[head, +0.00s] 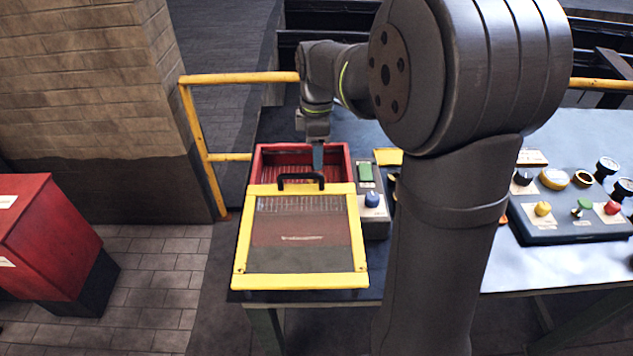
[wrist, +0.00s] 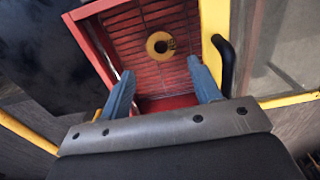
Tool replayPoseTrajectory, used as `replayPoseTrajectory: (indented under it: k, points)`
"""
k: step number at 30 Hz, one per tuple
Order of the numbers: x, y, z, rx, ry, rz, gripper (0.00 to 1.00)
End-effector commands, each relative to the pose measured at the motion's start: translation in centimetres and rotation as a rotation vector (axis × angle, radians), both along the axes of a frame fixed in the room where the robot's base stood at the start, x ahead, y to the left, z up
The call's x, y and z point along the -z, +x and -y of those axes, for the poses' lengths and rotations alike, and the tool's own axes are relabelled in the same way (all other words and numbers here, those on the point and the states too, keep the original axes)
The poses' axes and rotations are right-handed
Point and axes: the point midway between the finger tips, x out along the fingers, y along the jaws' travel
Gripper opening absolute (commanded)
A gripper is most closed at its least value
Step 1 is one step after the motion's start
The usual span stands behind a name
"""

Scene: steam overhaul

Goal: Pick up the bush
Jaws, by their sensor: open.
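The bush is likely the short brass ring (wrist: 160,45) with a dark centre hole, lying on the floor of the red box in the wrist view. The red box (head: 347,163) is partly uncovered at its back, and the ring does not show in the head view. My gripper (wrist: 160,92) is open, its two blue-grey fingers apart and empty, short of the ring in the picture. In the head view my gripper (head: 318,155) points down over the open back part of the red box, just behind the black handle (head: 302,178).
A yellow-framed clear cover (head: 300,280) with the black handle lies over the box's front. A control box with a green button and blue knob (head: 373,200) stands right. A dark panel of knobs and gauges (head: 570,228) lies further right. A yellow rail (head: 240,78) runs behind.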

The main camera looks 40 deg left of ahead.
Motion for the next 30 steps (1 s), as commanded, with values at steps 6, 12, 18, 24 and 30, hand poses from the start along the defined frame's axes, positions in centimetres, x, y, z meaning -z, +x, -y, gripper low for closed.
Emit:
replayPoseTrajectory:
  k: [6, 12, 18, 24, 30]
  points:
    - [3.2, 0.0, 0.0, 0.0, -0.001, -0.001, 0.57]
    - [4.5, -0.1, 0.0, 0.0, -0.001, -0.001, 0.57]
    - [7.6, -0.3, -0.1, 0.0, -0.002, -0.001, 0.57]
    - [8.8, -0.3, -0.1, 0.0, 0.001, 0.001, 0.57]
    - [8.8, -0.2, -0.1, 0.0, 0.001, 0.001, 0.52]
